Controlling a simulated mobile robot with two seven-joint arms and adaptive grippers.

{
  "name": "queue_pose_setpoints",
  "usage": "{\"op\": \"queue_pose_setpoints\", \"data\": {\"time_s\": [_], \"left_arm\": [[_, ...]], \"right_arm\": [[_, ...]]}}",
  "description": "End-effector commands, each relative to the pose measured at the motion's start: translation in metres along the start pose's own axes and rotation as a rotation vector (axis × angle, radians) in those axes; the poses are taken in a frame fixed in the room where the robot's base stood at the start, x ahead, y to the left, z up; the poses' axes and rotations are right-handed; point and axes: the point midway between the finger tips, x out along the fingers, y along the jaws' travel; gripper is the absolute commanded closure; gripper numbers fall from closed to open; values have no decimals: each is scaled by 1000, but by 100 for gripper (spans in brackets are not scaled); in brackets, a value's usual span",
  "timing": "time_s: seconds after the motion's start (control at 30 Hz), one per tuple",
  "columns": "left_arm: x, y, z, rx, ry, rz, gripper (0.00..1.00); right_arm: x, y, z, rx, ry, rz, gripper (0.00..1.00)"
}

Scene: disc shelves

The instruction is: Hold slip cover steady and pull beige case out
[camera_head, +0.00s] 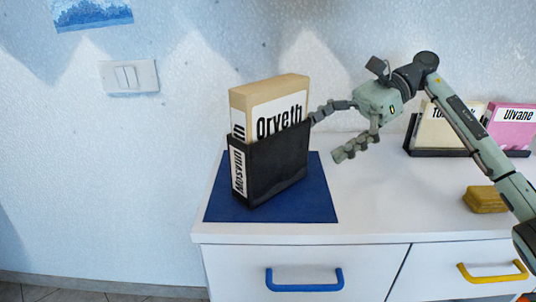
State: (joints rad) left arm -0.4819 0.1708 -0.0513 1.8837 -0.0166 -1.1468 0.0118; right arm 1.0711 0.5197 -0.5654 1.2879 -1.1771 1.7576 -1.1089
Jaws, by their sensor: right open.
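The beige case (272,90) stands upright inside the black slip cover (275,165), with its upper part showing above the cover. Its white label reads "Orveth", and the lower part is hidden by the cover. The slip cover stands on a dark blue mat (318,206). My right gripper (324,137) is open to the right of the cover. One finger reaches close to the cover's upper right edge; I cannot tell whether it touches. The other finger hangs lower, clear of the cover. My left gripper is not in view.
A dark rack (425,152) at the back right holds a beige case (445,130) and a pink case (511,125). A yellow block (485,199) lies near the counter's right front. The white counter (385,205) between mat and block is clear. Drawers with blue and yellow handles are below.

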Motion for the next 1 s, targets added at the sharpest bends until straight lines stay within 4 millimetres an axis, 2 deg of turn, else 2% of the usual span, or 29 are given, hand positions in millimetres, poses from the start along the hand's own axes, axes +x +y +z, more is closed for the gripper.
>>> {"op": "queue_pose_setpoints", "data": {"time_s": [0.43, 0.73, 1.0], "left_arm": [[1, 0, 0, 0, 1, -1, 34], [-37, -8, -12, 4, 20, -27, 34], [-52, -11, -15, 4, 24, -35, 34]], "right_arm": [[61, 1, -1, 1, -3, 1, 0], [88, 0, -2, 0, -3, -1, 0], [96, 0, 0, 0, -2, -2, 0]]}}
